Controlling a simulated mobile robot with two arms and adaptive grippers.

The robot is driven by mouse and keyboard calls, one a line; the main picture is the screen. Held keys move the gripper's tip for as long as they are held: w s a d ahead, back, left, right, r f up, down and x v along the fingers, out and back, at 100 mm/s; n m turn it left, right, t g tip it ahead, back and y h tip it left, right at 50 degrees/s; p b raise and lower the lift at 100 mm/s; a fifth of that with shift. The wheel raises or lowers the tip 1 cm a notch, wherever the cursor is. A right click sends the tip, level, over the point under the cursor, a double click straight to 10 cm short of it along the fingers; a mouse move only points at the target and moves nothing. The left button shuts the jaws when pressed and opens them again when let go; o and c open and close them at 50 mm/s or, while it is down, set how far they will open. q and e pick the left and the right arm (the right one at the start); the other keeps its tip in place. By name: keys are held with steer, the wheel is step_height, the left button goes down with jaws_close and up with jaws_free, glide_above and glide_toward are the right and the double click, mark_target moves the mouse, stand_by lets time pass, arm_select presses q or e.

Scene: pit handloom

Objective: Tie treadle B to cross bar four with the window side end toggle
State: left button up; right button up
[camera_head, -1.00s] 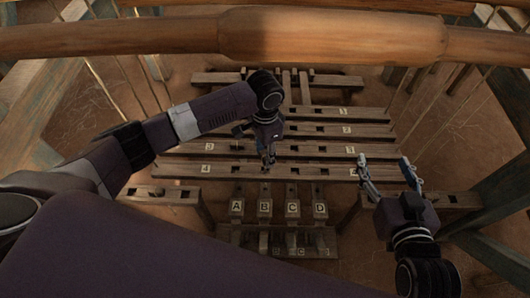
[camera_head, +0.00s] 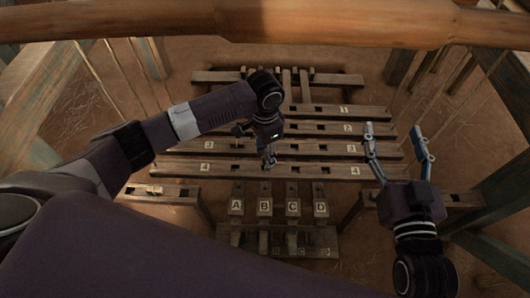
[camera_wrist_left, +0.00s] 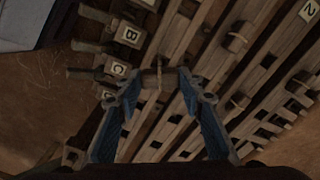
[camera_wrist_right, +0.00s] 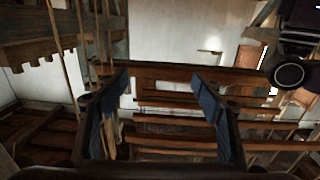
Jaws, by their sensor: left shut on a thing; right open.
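Treadle B (camera_head: 265,206) lies second from left in the labelled treadle row; its B label also shows in the left wrist view (camera_wrist_left: 131,34). Cross bar four (camera_head: 225,171) is the nearest numbered bar, just beyond the treadle labels. My left gripper (camera_head: 268,165) is down at that bar, roughly in line with treadle B. In the left wrist view its fingertips (camera_wrist_left: 155,82) are shut on a small wooden toggle (camera_wrist_left: 153,77) with a cord loop. Whether the cord passes through the bar is unclear. My right gripper (camera_head: 396,142) is open and empty, by bar four's right end.
Treadles A (camera_head: 236,207), C (camera_head: 292,207) and D (camera_head: 320,208) flank B. Bars three (camera_head: 320,148), two (camera_head: 320,130) and one (camera_head: 315,110) lie beyond bar four. A thick round beam (camera_head: 330,24) crosses above. Cords hang at both sides.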

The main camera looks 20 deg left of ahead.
arm_select(q)
steer(key=shift+f+b, duration=0.3)
steer(key=shift+b, duration=0.05)
steer(key=shift+f, duration=1.35)
steer(key=shift+f+b, duration=0.35)
steer(key=shift+f, duration=0.6)
arm_select(e)
step_height(320, 180, up, 8)
steer(key=t+y, duration=0.1)
steer(key=t, duration=0.3)
steer(key=shift+s+a+f, duration=0.2)
steer(key=shift+s+a, duration=0.2)
steer(key=shift+s, duration=0.05)
arm_select(q)
steer(key=o, duration=1.1)
